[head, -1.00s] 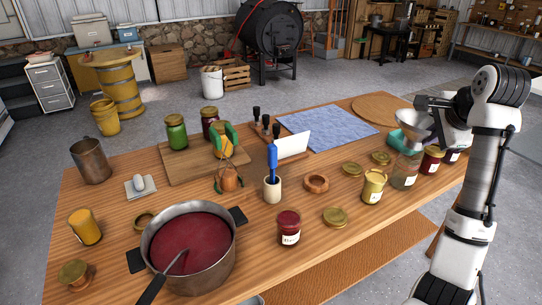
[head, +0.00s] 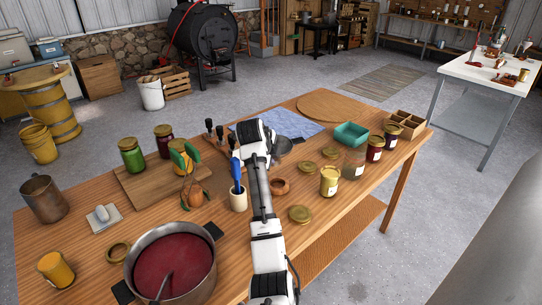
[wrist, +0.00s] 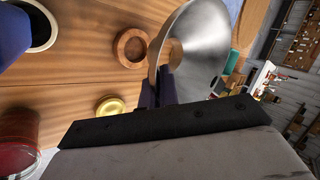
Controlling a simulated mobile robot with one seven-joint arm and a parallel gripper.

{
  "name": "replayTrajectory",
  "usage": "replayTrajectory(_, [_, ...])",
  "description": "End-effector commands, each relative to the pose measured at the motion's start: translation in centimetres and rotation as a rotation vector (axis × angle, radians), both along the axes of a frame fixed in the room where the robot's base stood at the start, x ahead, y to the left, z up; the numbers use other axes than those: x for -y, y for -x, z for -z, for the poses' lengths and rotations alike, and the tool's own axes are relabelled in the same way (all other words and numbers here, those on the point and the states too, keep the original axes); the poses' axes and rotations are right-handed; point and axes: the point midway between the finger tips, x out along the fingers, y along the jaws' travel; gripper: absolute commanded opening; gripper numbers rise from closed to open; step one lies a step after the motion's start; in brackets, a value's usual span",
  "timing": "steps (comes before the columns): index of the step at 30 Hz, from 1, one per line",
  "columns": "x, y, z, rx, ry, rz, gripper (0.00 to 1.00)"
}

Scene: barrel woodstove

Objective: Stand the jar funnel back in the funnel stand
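The jar funnel (wrist: 200,50), a metal cone, is held at its edge by the dark fingers of my gripper (wrist: 158,92) in the wrist view. In the head view the funnel (head: 284,146) is a grey shape just right of my gripper (head: 268,150), partly hidden by my arm. The funnel stand appears to be the round wooden ring (head: 279,187) on the table, empty, with an open middle. In the wrist view the ring (wrist: 121,48) lies left of the funnel and apart from it.
A white crock (head: 238,200) with a blue-handled tool stands left of the ring. A gold lid (head: 300,214) and a yellow jar (head: 329,181) are near it. An empty glass jar (head: 354,165), teal tray (head: 351,134) and wooden divided box (head: 408,123) are to the right.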

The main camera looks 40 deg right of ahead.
Motion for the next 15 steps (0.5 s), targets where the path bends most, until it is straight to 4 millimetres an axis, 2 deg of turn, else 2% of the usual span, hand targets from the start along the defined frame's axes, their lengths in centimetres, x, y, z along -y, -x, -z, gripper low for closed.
replayTrajectory(6, [0.7,0.4,2.3,-0.005,0.012,0.135,0.00])
replayTrajectory(15, [0.8,0.4,3.4,-0.005,0.013,0.142,0.00])
